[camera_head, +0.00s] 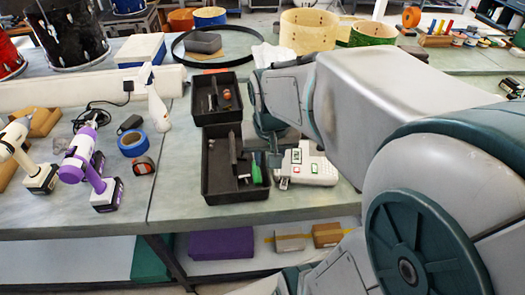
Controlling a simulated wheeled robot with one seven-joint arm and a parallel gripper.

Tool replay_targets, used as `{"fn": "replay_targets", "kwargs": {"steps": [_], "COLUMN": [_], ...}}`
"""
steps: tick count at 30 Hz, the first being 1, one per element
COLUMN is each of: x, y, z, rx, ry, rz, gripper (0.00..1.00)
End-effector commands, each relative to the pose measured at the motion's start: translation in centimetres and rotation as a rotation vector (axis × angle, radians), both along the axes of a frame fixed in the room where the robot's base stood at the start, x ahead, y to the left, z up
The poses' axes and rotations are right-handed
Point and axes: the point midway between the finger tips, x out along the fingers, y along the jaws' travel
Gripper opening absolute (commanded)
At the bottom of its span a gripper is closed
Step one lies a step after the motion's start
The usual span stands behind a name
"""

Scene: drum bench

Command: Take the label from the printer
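The label printer (318,172), a white handheld device with a small green-edged screen and keys, lies on the bench right of the black tray. A small whitish piece (284,183) shows at its front left corner; it may be the label, but it is too small to be sure. My gripper (275,158) points down beside the printer's left end, above the gap between printer and tray. My arm covers the bench behind it. The finger gap is not clear, and I cannot tell whether it touches anything.
The black divided tray (208,187) stands just left of my gripper, with a green-handled tool in it. A smaller black tray (205,118) is behind. Blue tape (132,143), a tape measure (143,166) and a purple drill (84,160) are left. The bench front is clear.

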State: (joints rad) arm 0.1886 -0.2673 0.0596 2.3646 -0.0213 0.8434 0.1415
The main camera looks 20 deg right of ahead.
Motion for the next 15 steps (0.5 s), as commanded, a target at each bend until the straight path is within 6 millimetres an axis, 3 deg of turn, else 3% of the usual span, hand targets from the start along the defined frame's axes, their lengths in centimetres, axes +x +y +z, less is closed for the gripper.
{"fn": "replay_targets", "kwargs": {"steps": [1,6,12,15], "x": [1.1,4.2,6.4,6.9], "y": [-1.0,-4.2,-7.2,-8.1], "z": [-1.7,-6.0,-10.5,-11.8], "rx": [0.007,0.038,0.075,0.087], "ry": [0.03,0.099,0.157,0.172], "rz": [-0.045,-0.192,-0.325,-0.363], "gripper": [0.35,0.35,0.35,0.35]}}
